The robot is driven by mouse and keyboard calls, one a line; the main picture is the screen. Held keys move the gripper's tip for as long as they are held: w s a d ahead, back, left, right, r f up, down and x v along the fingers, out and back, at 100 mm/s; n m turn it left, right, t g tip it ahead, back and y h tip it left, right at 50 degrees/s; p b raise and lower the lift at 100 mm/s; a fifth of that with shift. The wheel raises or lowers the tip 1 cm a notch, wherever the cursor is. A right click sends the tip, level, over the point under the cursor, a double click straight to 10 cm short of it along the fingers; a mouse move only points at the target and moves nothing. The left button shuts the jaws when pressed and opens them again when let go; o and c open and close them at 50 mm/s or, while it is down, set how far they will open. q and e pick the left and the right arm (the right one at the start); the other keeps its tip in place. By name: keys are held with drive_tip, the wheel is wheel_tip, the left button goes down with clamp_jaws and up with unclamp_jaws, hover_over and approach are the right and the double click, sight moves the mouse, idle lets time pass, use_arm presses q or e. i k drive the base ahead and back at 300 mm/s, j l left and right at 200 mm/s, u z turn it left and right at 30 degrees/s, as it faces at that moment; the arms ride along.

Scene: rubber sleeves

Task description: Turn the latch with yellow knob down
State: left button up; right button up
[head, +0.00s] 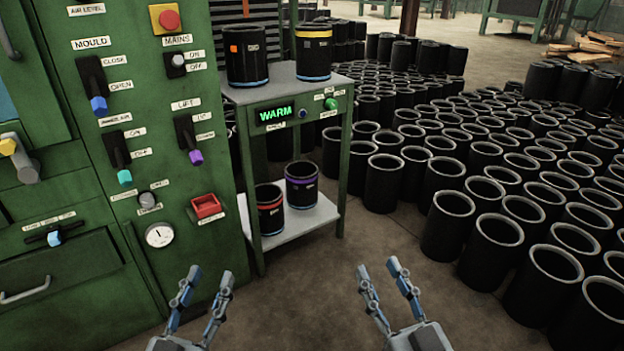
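The latch is at the far left edge of the head view, on the green machine's front. Its yellow knob (8,147) sits at the upper left end of a grey latch body (25,170), and the picture edge cuts off part of it. My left gripper (210,275) is low in the view, well to the right of and below the latch, with its fingers apart and empty. My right gripper (379,268) is further right, also with its fingers apart and empty. Neither gripper touches anything.
The green machine (190,250) carries levers with blue, teal and purple knobs, a red button (169,20) and a gauge (159,235). A green-framed stand (300,228) holds several black sleeves. Many black sleeves (490,245) cover the floor at right. Bare floor (300,300) lies between my grippers.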

sight(29, 169)
drive_tip(key=u, duration=1.35)
